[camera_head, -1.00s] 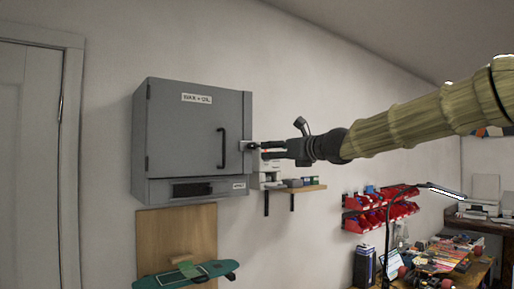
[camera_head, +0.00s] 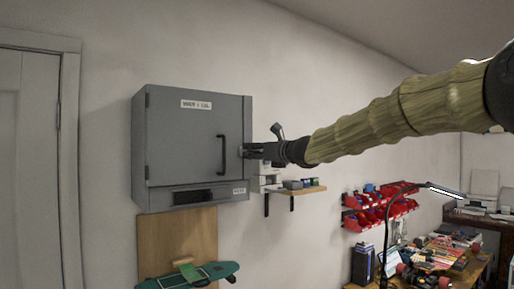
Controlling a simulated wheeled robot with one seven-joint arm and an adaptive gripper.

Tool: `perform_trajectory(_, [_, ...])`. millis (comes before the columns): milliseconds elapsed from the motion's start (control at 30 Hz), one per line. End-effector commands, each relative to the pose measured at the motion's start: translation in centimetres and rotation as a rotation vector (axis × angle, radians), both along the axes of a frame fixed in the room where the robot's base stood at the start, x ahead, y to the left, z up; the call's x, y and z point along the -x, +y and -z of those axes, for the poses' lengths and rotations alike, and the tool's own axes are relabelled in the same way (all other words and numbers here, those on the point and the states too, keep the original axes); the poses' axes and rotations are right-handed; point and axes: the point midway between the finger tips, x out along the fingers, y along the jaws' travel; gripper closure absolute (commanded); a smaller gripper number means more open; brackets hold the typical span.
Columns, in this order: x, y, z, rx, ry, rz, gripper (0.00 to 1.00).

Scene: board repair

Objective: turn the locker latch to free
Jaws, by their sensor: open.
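The grey wall locker (camera_head: 185,150) hangs left of centre, its door shut, with a black bar handle (camera_head: 222,155) near the right side of the door. My gripper (camera_head: 247,150) is at the locker's right edge, right of the handle, with its jaws open. The latch lies at that edge and is mostly hidden behind my fingers, so its angle cannot be told. Whether the fingers touch it is too small to tell. My arm reaches in from the upper right.
A wooden board (camera_head: 178,235) and a teal skateboard deck (camera_head: 188,276) are below the locker. A small wall shelf (camera_head: 296,191) with boxes sits just under my gripper. Red bins (camera_head: 378,212), a lamp and a cluttered desk (camera_head: 440,262) are at the right. A door (camera_head: 28,170) is at the left.

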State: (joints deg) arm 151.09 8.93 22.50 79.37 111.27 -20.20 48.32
Motion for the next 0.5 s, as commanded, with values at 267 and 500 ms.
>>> perform_trajectory(267, [-0.45,0.35,0.14,0.001,0.001,0.000,0.36])
perform_trajectory(500, [-0.43,0.35,0.12,0.001,0.001,0.000,0.56])
